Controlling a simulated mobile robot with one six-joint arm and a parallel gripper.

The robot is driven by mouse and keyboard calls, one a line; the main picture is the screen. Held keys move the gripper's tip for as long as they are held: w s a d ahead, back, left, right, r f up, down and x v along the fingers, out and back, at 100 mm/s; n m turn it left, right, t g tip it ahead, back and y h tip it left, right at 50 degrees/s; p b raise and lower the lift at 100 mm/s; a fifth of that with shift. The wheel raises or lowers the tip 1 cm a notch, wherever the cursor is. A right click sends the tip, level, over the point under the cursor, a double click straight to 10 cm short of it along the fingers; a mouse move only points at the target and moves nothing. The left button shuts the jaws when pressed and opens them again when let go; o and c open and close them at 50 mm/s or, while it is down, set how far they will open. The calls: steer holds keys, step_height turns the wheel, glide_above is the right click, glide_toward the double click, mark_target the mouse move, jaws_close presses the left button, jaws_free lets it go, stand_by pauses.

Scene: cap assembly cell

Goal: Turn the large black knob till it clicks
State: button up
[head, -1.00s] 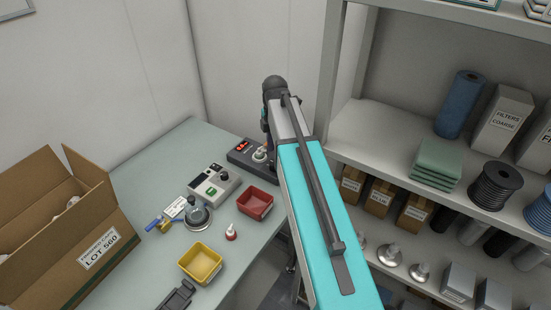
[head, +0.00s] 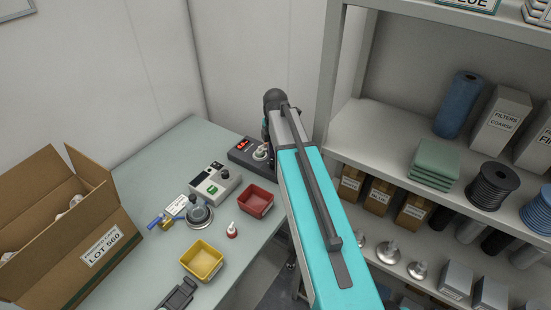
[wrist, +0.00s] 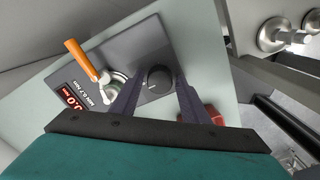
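The large black knob (wrist: 158,78) is on the dark sloping face of a bench unit (wrist: 122,50), with a light pointer mark on it. In the wrist view it appears between the tips of my gripper (wrist: 160,77). The two dark fingers stand apart on either side of the knob, with a visible gap. I cannot tell how far above the face the tips are. The unit's red display (wrist: 73,97) reads about 0.0. In the head view the unit (head: 240,154) sits at the back of the table; my arm hides the knob and my gripper.
On the unit, left of the knob, is a metal fitting (wrist: 118,84) with an orange handle (wrist: 81,57). A red bin (head: 256,200), a grey instrument (head: 214,183) and a yellow bin (head: 202,260) are on the table. Shelving (head: 370,110) stands close on the right.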

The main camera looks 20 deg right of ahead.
steer(key=c, duration=0.7)
steer(key=shift+m, duration=0.5)
steer(key=m+b, duration=0.1)
steer(key=m, duration=1)
steer(key=shift+b, duration=0.4)
steer(key=m, duration=0.6)
steer(key=shift+a, duration=0.1)
steer(key=m, duration=0.6)
steer(key=shift+m+b, duration=0.35)
steer(key=shift+m, duration=0.05)
